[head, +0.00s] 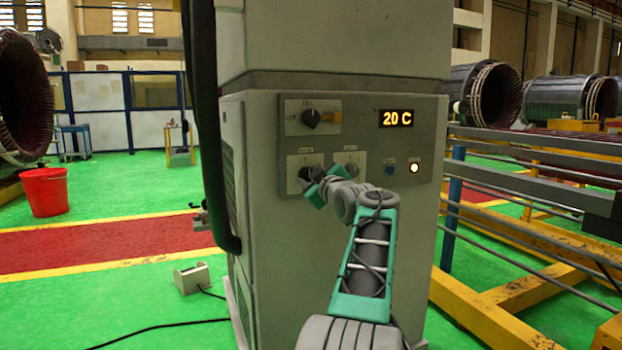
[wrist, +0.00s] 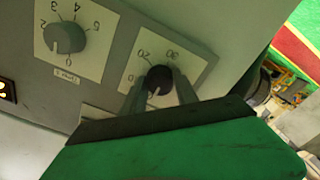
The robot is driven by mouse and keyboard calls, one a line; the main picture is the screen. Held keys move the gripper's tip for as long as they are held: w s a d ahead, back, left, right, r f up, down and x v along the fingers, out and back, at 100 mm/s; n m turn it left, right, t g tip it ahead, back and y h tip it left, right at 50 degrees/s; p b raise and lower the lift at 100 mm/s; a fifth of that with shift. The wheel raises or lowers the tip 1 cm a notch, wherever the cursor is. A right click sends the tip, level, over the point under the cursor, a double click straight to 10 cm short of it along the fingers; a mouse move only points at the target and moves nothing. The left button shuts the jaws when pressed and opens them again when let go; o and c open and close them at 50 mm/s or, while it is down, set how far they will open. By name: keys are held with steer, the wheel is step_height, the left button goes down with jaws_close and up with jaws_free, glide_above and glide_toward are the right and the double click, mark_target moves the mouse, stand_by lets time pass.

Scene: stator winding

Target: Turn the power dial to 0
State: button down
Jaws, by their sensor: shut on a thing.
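The control panel (head: 375,133) on the grey cabinet has two lower dials side by side. My gripper (head: 313,180) is at the lower left dial and hides most of it in the head view. In the wrist view, its two fingers straddle and hold that dial's dark round knob (wrist: 158,79). Its plate shows 20 and 30, and a white mark shows on the knob. The labels are too blurred to tell which dial is power.
A black rotary switch (head: 311,118) sits above the dials. The display (head: 396,118) reads 20 C. Yellow and grey rails (head: 530,240) stand right of the cabinet.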

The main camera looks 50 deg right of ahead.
steer(key=c, duration=1.2)
jaws_free()
steer(key=shift+s+d+f, duration=0.1)
steer(key=shift+d+f, duration=0.05)
steer(key=shift+f, duration=0.05)
steer(key=shift+o, duration=1.3)
steer(key=shift+r, duration=0.1)
steer(key=v, duration=0.7)
steer(key=shift+s+a+p, duration=0.3)
